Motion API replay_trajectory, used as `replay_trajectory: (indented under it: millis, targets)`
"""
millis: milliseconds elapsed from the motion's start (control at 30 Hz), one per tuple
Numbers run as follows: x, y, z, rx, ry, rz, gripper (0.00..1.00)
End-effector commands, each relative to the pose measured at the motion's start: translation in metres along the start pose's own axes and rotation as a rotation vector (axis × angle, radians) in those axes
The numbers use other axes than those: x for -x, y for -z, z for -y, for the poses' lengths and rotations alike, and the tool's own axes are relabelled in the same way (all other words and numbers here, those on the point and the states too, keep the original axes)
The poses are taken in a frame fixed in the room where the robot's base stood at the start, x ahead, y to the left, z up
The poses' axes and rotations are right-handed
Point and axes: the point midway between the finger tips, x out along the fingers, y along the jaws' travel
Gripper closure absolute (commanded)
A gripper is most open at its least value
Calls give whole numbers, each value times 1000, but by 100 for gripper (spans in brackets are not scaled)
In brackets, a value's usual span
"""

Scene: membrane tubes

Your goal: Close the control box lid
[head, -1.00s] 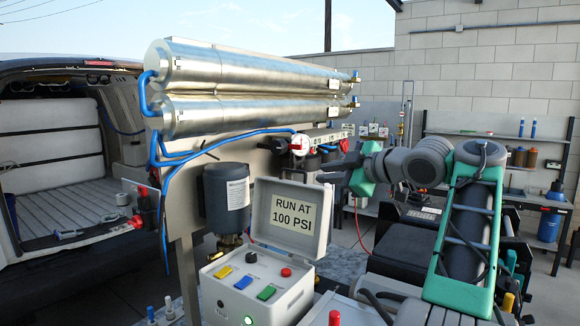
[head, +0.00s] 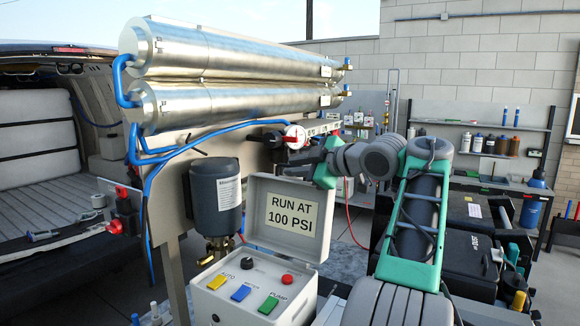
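The control box (head: 240,308) is a light grey box with yellow, blue and green buttons, a black knob and a red button on its top panel. Its lid (head: 258,238) stands upright, open, at the panel's back edge; its inner face carries a "RUN AT 100 PSI" label (head: 292,213). My gripper (head: 284,163) is just above and behind the lid's top edge, pointing left. Its dark fingers look apart with nothing between them. Whether they touch the lid cannot be told.
Two steel membrane tubes (head: 230,62) on a metal frame stand behind the box, with blue hoses. A dark grey canister (head: 214,195) hangs close to the lid's left. A red-and-white gauge (head: 295,137) sits behind my gripper. An open van is at left.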

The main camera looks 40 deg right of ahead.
Motion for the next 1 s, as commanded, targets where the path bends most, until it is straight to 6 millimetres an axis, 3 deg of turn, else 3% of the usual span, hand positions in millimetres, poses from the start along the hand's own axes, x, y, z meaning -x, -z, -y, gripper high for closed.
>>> replay_trajectory:
  millis: [67,300,1000]
  targets:
    - [0,0,0,0,0,0,82]
    - [0,1,0,0,1,-1,100]
    - [-2,2,1,0,3,-3,100]
